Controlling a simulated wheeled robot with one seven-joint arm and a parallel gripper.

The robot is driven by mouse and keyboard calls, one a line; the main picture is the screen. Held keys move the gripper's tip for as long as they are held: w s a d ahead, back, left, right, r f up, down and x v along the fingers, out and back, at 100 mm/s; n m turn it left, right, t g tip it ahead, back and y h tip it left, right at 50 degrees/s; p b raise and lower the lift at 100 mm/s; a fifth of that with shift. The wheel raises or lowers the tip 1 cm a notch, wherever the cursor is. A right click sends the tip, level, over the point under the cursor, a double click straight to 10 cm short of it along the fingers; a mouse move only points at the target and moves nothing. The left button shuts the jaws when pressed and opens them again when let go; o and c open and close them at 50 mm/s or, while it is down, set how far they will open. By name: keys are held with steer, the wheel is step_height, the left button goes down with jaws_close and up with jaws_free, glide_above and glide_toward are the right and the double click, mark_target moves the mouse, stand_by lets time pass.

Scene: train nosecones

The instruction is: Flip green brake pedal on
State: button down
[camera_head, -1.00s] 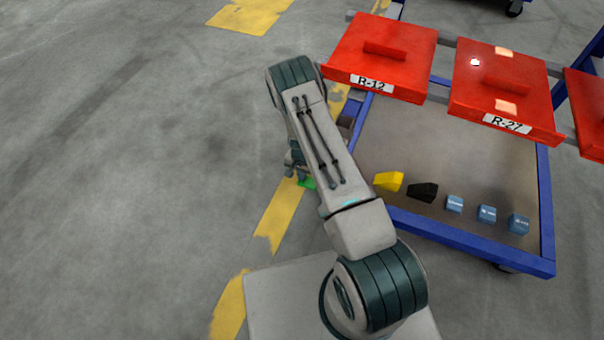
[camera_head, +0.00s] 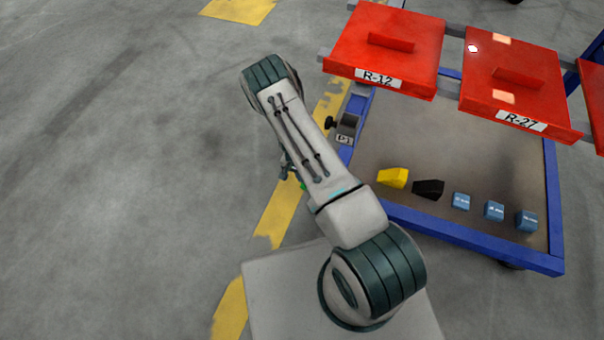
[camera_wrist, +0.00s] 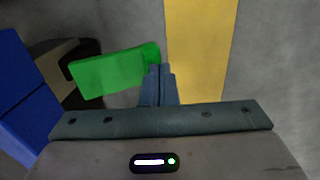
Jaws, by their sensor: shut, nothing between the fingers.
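The green brake pedal (camera_wrist: 108,72) shows in the wrist view as a flat green bar, left of and partly behind my gripper's fingertips. In the head view only a small green bit (camera_head: 303,186) of it shows, the rest hidden behind my arm. My gripper (camera_wrist: 160,70) is shut and empty, its fingertips right at the pedal's right end. I cannot tell whether they touch it. In the head view my gripper (camera_head: 287,172) is mostly hidden by my arm.
A blue-framed cart (camera_head: 470,238) stands at the right, holding yellow, black and blue blocks. Red panels R-12 (camera_head: 385,50) and R-27 (camera_head: 520,85) sit above it. A dark box (camera_head: 347,130) with a knob is on its left side. Grey floor at the left is clear.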

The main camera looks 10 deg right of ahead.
steer(key=shift+a+f+b, duration=0.2)
steer(key=shift+f+b, duration=0.15)
steer(key=shift+f, duration=0.25)
steer(key=shift+d+f, duration=0.1)
steer(key=shift+d, duration=0.05)
steer(key=w+a+r+p, duration=0.2)
steer(key=a+r, duration=0.1)
steer(key=r, duration=0.3)
steer(key=w+a+r+p, duration=0.2)
steer(key=r+p, duration=0.1)
steer(key=r, duration=0.3)
steer(key=shift+a+r, duration=0.35)
steer(key=shift+a, duration=0.05)
